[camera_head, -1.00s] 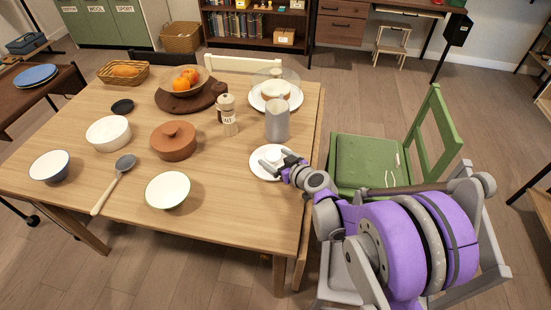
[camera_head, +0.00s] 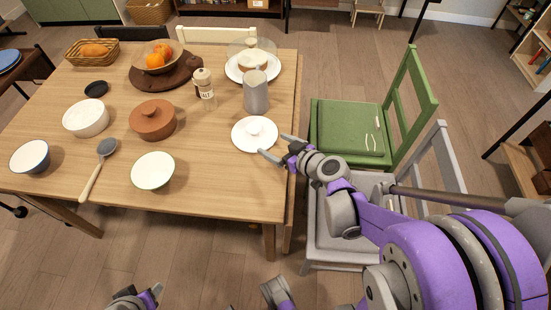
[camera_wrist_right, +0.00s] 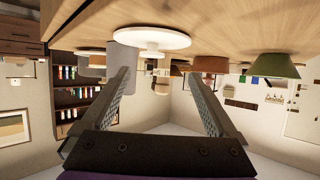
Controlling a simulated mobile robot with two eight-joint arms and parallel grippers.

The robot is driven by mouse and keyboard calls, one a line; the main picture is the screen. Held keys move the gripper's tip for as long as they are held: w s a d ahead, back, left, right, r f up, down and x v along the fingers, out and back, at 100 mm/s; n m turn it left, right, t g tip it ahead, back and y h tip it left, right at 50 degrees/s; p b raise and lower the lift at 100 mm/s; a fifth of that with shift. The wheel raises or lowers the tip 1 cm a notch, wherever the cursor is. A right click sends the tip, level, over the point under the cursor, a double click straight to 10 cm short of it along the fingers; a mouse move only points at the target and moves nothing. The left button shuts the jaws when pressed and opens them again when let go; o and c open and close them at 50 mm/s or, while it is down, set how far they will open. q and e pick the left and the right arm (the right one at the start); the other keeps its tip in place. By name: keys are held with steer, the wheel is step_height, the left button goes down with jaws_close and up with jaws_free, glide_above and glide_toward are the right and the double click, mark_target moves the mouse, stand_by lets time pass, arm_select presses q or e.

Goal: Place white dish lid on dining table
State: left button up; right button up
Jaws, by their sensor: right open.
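The white dish lid (camera_head: 254,133), a flat round disc with a small knob, lies knob up on the wooden dining table (camera_head: 215,185) near its right edge. It also shows in the right wrist view (camera_wrist_right: 140,36), which is upside down. My right gripper (camera_head: 272,146) is open and empty at the lid's lower right side. In the wrist view its two fingers (camera_wrist_right: 160,95) are apart with nothing between them, and the lid lies beyond them. Grey and purple parts of mine, apparently the left gripper (camera_head: 140,298), show cut off at the bottom edge.
A grey pitcher (camera_head: 255,92) stands just behind the lid, with a cake plate (camera_head: 272,73) beyond. A brown pot (camera_head: 153,122) and white bowl (camera_head: 153,171) stand to its left. Green (camera_head: 350,128) and grey (camera_head: 340,235) chairs crowd the table's right side.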

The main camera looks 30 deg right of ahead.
steer(key=s+a+g, duration=0.1)
steer(key=a, duration=0.1)
steer(key=s+a+g+y, duration=0.1)
steer(key=a, duration=0.1)
steer(key=s+a+f, duration=0.1)
steer(key=a, duration=0.1)
steer(key=shift+s+a+g, duration=0.25)
steer(key=shift+s+g, duration=0.05)
steer(key=shift+g, duration=1)
steer(key=s+a, duration=0.2)
steer(key=s, duration=0.1)
steer(key=shift+s+a+f, duration=0.3)
steer(key=shift+a+f, duration=0.1)
steer(key=s, duration=0.2)
steer(key=s+a+g, duration=0.1)
steer(key=s, duration=0.1)
steer(key=s+g+h, duration=0.1)
steer(key=s, duration=0.1)
steer(key=shift+s+a+f, duration=0.15)
steer(key=shift+a+f, duration=0.15)
steer(key=shift+f, duration=0.1)
steer(key=s, duration=0.1)
steer(key=s+m+g+h, duration=0.1)
steer(key=s+d, duration=0.1)
steer(key=shift+s+f, duration=0.1)
steer(key=shift+s, duration=0.3)
steer(key=shift+s+d+m+g+h, duration=0.25)
steer(key=shift+s+m+g+h, duration=0.1)
steer(key=shift+h, duration=0.15)
